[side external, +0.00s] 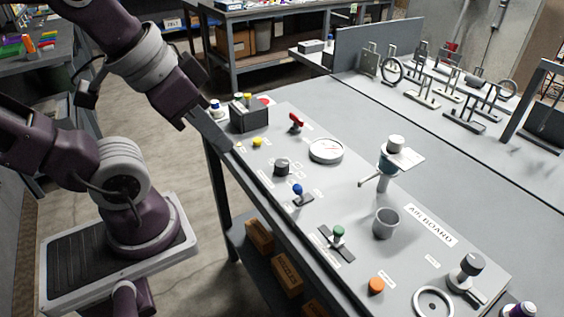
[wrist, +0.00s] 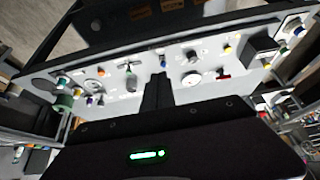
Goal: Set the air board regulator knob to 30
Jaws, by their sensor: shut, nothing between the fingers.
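The air board (side external: 345,208) is a pale grey panel along the near side of the table. A dark round knob (side external: 281,167) with small white labels beside it stands on its left half; it appears to be the regulator knob, but I cannot read its setting. It also shows in the wrist view (wrist: 190,55). A round white gauge (side external: 326,150) with a red needle lies to its right. My gripper (side external: 230,147) is shut and empty above the board's left end, apart from the knob. In the wrist view the closed fingers (wrist: 158,80) point toward the board.
A black box (side external: 249,115) and red-handled valve (side external: 296,122) stand near the board's left end. A blue-topped lever (side external: 299,195), green-topped valve (side external: 338,237), grey cup (side external: 385,223) and orange button (side external: 376,285) stand farther right. Metal racks (side external: 440,85) occupy the back.

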